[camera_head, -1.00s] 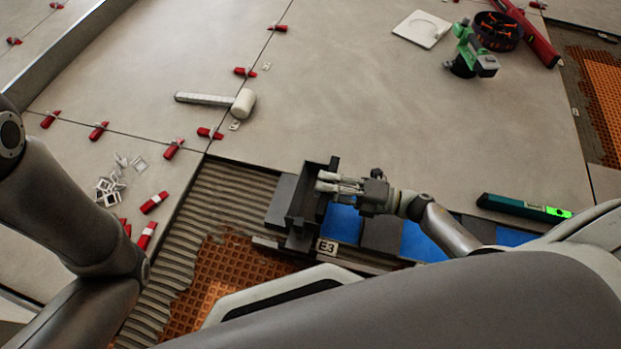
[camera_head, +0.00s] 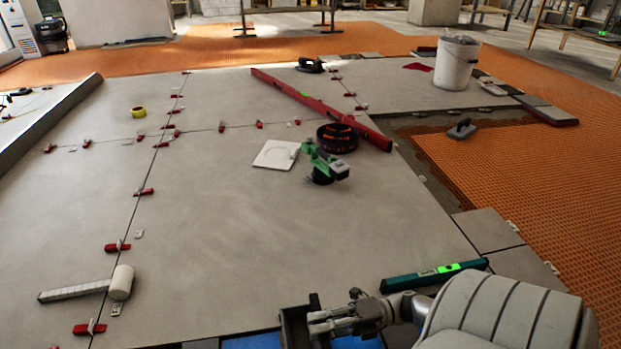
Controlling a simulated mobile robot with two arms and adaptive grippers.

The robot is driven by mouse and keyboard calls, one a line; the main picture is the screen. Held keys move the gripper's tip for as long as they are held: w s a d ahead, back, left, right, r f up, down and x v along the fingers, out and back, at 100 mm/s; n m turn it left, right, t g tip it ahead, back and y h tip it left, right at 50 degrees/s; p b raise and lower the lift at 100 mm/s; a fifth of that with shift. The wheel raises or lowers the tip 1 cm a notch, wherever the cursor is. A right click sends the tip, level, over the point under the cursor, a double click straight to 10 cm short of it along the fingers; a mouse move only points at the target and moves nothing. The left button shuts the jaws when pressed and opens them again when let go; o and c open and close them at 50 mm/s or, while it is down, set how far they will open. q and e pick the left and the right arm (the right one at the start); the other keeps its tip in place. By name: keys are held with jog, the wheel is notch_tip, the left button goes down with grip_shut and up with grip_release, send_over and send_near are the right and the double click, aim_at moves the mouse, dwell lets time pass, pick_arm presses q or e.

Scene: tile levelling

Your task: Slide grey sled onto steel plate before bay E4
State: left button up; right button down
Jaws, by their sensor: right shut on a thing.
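The grey sled (camera_head: 292,328) is at the bottom edge of the head view, dark and upright-walled. Its lower part is cut off by the frame. My right gripper (camera_head: 318,323) is shut on the sled's right-hand wall. The bay label E4 and the steel plate cannot be made out in this view. A strip of blue (camera_head: 252,342) shows beside the sled at the bottom edge. My left gripper is out of view.
A teal level (camera_head: 433,276) lies just right of and beyond the gripper. A white mallet (camera_head: 121,283) and red wedges (camera_head: 117,247) lie left. The large tile's middle is clear.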

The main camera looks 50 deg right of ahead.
jog(key=c, duration=1.6)
grip_release()
jog(key=v, duration=1.2)
